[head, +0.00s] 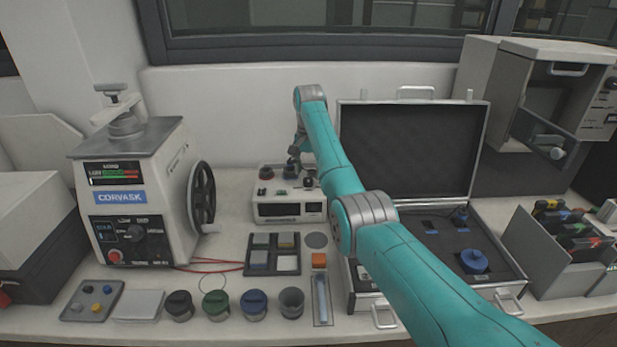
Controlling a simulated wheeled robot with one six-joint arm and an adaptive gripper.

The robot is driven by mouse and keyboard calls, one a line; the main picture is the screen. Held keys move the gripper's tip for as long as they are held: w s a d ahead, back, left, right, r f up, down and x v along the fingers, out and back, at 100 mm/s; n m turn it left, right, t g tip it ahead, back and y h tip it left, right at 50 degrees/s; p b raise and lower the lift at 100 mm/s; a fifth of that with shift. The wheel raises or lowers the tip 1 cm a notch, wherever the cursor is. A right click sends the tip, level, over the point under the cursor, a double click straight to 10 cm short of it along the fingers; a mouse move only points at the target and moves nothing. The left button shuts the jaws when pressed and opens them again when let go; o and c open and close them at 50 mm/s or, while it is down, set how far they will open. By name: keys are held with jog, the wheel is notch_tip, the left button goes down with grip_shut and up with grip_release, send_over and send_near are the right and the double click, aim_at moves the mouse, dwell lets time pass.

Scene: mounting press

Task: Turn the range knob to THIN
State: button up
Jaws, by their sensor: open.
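A small white instrument box (290,207) with a dark front display stands at the back middle of the bench. Several small knobs or buttons sit on its top, among them a dark red-topped one (266,173) at its left. My gripper (294,165) is open above the back of this box, pointing down; its fingertips are small and partly merge with the dark knobs, so I cannot tell whether they touch one. A black knob (136,232) with small lettering around it is on the front of the CORVASK press (130,190). No THIN mark is readable, so I cannot tell which knob is the range knob.
The press has a black handwheel (203,195) on its right side. An open case (413,150) with a blue knob-like part (474,261) stands right of the box, behind my arm. A tray of square pads (272,254) and several round jars (254,305) fill the front.

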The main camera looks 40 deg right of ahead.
aim_at(308, 182)
jog(key=shift+f, duration=1.4)
grip_shut()
jog(key=n, duration=0.6)
jog(key=shift+a, duration=0.1)
jog(key=n, duration=0.5)
jog(key=shift+n, duration=0.4)
